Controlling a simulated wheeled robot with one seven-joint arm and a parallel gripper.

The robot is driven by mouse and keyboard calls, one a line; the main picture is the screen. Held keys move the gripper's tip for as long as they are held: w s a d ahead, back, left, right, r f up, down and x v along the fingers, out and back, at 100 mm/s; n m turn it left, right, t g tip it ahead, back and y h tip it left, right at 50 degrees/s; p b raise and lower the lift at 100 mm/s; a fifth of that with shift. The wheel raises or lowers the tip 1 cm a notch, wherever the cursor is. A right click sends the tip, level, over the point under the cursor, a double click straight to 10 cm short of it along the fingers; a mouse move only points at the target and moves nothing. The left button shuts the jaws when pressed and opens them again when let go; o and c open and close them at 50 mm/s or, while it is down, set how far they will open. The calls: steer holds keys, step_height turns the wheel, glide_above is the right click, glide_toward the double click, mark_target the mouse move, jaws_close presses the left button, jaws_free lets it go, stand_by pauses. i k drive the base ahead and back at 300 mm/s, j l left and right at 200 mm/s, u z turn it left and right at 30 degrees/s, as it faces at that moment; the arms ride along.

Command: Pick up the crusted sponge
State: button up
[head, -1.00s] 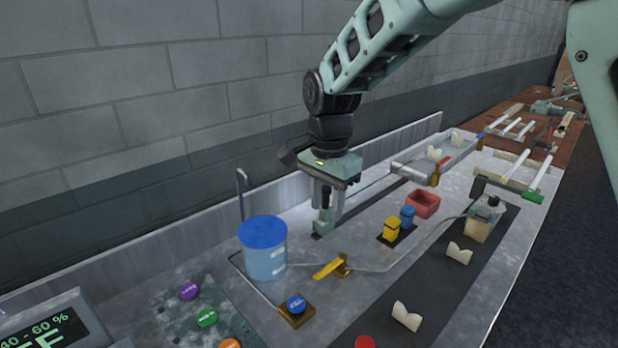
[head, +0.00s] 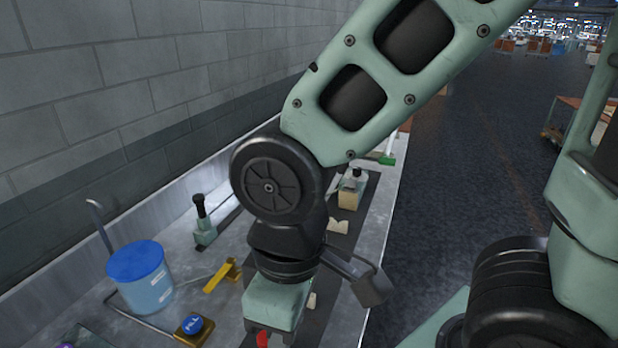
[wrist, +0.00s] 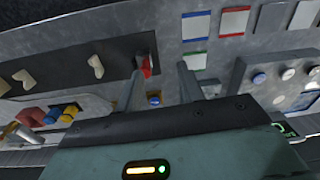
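I cannot pick out a crusted sponge for certain in either view. My gripper (head: 276,303) is low over the front of the bench in the head view, its fingertips out of sight. In the wrist view my gripper (wrist: 160,72) has its two fingers well apart, with nothing held between them. A red piece (wrist: 145,66) shows beyond the left finger, at the end of the dark strip. A small yellow block (wrist: 70,112) and a blue block (wrist: 52,115) stand together at the left in the wrist view. My arm hides them in the head view.
A blue-lidded bucket (head: 140,275), a yellow lever (head: 222,277) and a blue button (head: 193,325) are left of my gripper. A green tool with a black knob (head: 205,220) stands behind. Pale notched rests (wrist: 95,66) line the dark strip. Coloured-edged squares (wrist: 234,21) lie nearby.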

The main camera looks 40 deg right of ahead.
mark_target(350, 184)
steer(key=l+z, duration=0.35)
steer(key=l, duration=0.85)
steer(key=i+l+z, duration=0.25)
steer(key=i+l, duration=0.2)
steer(key=i, duration=0.1)
